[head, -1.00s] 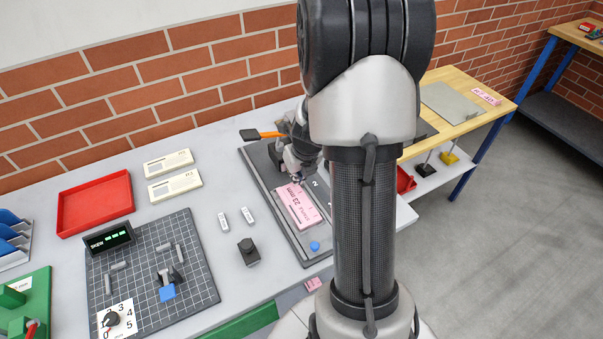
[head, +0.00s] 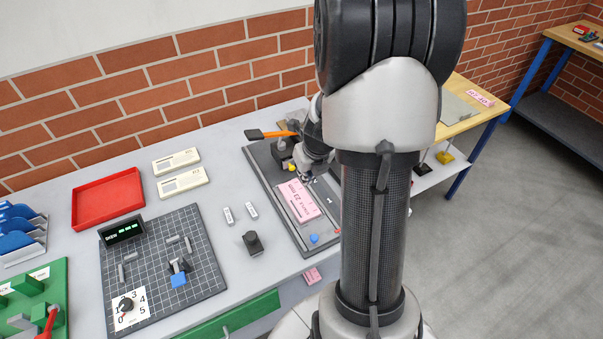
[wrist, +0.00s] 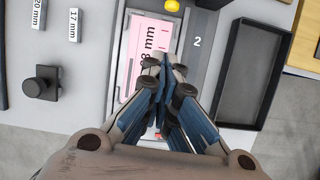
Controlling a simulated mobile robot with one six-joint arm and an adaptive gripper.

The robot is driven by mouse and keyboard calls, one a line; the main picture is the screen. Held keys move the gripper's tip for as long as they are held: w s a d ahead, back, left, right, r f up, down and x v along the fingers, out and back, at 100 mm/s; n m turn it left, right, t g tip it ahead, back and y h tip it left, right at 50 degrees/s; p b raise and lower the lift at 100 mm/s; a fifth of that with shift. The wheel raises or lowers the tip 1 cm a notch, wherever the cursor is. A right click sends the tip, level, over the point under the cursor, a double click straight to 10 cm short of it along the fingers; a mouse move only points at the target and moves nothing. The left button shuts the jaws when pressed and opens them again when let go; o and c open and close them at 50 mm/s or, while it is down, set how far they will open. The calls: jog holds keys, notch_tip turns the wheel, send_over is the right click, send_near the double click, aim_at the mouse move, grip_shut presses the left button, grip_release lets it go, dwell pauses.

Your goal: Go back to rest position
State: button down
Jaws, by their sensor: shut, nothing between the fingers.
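My gripper (head: 304,178) is at the dark grey fixture plate (head: 262,180) on the bench, over the far end of a pink card (head: 298,201) marked in mm. In the wrist view, my gripper's fingers (wrist: 165,64) are together with nothing between them. They cover part of the pink card (wrist: 150,38). I cannot tell whether the fingertips touch the card. My arm hides part of the bench to the right.
A black knob (head: 253,243), a grid board (head: 190,275) and a red tray (head: 108,198) are to the left. A black tray (wrist: 252,75) lies right of the card. Open floor is at right.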

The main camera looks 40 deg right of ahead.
jog(key=shift+p+v, duration=0.9)
jog(key=shift+v, duration=1.4)
jog(key=shift+r, duration=0.1)
